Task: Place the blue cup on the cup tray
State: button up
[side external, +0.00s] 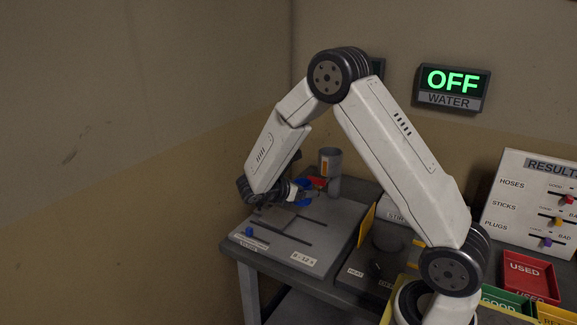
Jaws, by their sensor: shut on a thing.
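The blue cup (303,199) shows as a small blue shape at the end of my arm, partly covered by the fingers. My gripper (300,190) is shut on it, over the back of the grey slotted worktop. Whether the cup touches a surface below is too small to tell. I cannot make out which surface is the cup tray. A small red piece (318,182) shows just right of the cup; what it belongs to is unclear.
The grey worktop (320,215) has slots and a blue knob (249,232) at front left. A yellow panel (367,225) stands to the right.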

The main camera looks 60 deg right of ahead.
jog(key=w+d+f, duration=0.3)
jog(key=w, duration=0.4)
send_over(278, 216)
jog(key=s, duration=0.2)
jog(key=f, duration=0.4)
jog(key=shift+w+a+f, duration=0.15)
jog(key=shift+w+f, duration=0.1)
jog(key=shift+f, duration=0.05)
jog(key=shift+w+d+f, duration=0.2)
jog(key=shift+w+f, duration=0.3)
jog(key=shift+f, duration=0.05)
jog(key=shift+w+d+f, duration=0.1)
jog(key=shift+w+f, duration=0.15)
jog(key=shift+f, duration=1.6)
jog(key=shift+f, duration=0.15)
jog(key=o, duration=1.1)
